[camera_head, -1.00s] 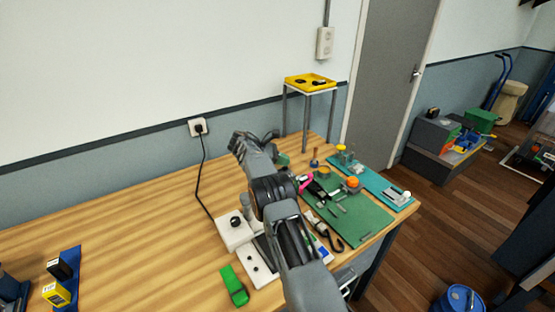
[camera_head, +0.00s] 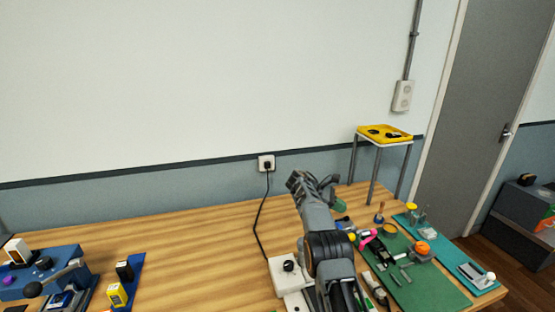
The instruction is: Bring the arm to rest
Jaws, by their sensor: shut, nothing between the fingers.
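My arm rises from the bottom of the head view, over the right part of the wooden bench (camera_head: 190,235). My gripper (camera_head: 328,186) is at the far end of the arm, near the back edge of the bench and the wall. Its fingers are shut with nothing between them. A dark green piece (camera_head: 340,205) shows beside it; I cannot tell whether they touch. The arm hides part of the bench and of the white box below it.
A green mat (camera_head: 430,285) with small tools and a teal tray (camera_head: 455,262) lie right of my arm. A yellow tray (camera_head: 385,134) tops a stand behind. A white box (camera_head: 283,275) is close left. Blue fixtures (camera_head: 50,275) stand far left. The bench middle is clear.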

